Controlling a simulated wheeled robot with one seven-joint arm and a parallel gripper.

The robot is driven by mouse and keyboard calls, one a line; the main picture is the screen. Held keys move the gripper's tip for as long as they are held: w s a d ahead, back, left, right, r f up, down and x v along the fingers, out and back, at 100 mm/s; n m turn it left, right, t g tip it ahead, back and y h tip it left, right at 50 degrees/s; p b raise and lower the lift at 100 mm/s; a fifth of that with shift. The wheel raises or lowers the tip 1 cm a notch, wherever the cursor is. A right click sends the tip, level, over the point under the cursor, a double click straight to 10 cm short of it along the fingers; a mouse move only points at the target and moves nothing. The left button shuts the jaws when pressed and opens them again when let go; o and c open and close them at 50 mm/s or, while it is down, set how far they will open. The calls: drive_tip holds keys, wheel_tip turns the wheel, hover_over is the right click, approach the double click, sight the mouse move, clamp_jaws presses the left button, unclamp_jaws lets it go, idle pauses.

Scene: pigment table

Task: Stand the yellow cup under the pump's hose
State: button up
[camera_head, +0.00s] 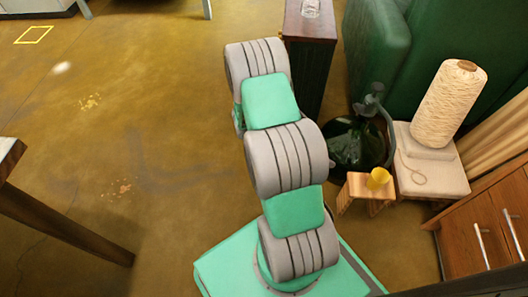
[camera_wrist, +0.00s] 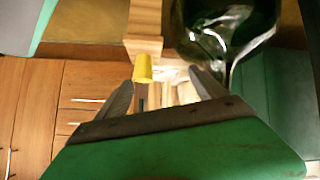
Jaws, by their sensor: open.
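The yellow cup (camera_head: 379,178) stands on a small wooden stool (camera_head: 357,188), near the stool's right side in the head view. The pump (camera_head: 374,97) sits on top of a dark green glass bottle (camera_head: 352,148) behind the stool. Its grey hose (camera_head: 390,128) curves down towards the cup; whether its end is over the cup I cannot tell. In the wrist view my gripper (camera_wrist: 161,78) is open and empty. The yellow cup (camera_wrist: 142,68) shows close to the left fingertip, apparently beyond it. My gripper is out of sight in the head view.
A pale block (camera_head: 432,172) with a cone of twine (camera_head: 450,103) stands right of the stool. A wooden cabinet (camera_head: 480,235) is at the lower right. A dark pedestal (camera_head: 310,60) with a glass stands behind my arm. The floor on the left is mostly clear.

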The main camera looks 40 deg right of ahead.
drive_tip(key=w+a+r+n+t+y, duration=0.2)
drive_tip(key=w+a+r+n+t, duration=0.1)
drive_tip(key=w+a+r+n, duration=0.4)
drive_tip(key=w+a+r+n+t+y, duration=0.2)
drive_tip(key=w+a+r+n+t, duration=0.15)
drive_tip(key=a, duration=0.65)
drive_tip(key=s+a+r+n+t+y, duration=0.1)
drive_tip(key=s+a+r+n+y, duration=0.1)
drive_tip(key=a+r+n, duration=0.3)
drive_tip(key=s+a+r+n+t+y, duration=0.1)
drive_tip(key=s+a+r+n+y, duration=0.1)
drive_tip(key=a+n, duration=0.5)
drive_tip(key=s+a+r, duration=0.1)
drive_tip(key=a+r, duration=0.1)
drive_tip(key=a, duration=0.3)
drive_tip(key=shift+a+r, duration=0.15)
drive_tip(key=shift+r, duration=0.25)
drive_tip(key=shift+c, duration=0.2)
